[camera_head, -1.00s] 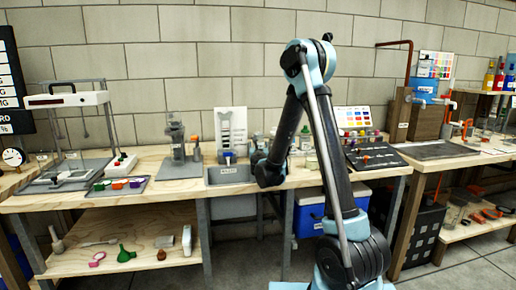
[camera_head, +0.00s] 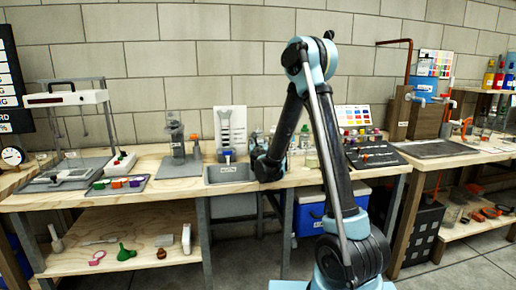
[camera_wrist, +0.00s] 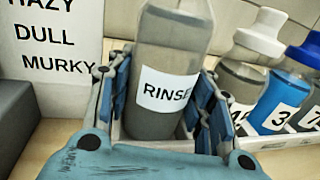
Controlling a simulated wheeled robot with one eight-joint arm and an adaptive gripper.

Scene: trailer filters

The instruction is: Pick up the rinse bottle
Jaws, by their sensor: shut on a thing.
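The rinse bottle (camera_wrist: 176,50) is a clear, squarish bottle with greyish liquid in its lower part and a white label reading RINSE. It stands roughly upright in the wrist view, its top cut off by the frame edge. My gripper (camera_wrist: 160,112) is shut on it, with blue finger pads on its left and right sides. In the head view my gripper (camera_head: 266,170) is over the bench by the wall, and the bottle cannot be made out there.
Numbered bottles with white and blue tops (camera_wrist: 270,85) stand close on the right. A white sign reading DULL and MURKY (camera_wrist: 50,55) stands at the left. In the head view, a grey basin (camera_head: 230,173) lies just left of my gripper and a dark rack (camera_head: 374,155) to its right.

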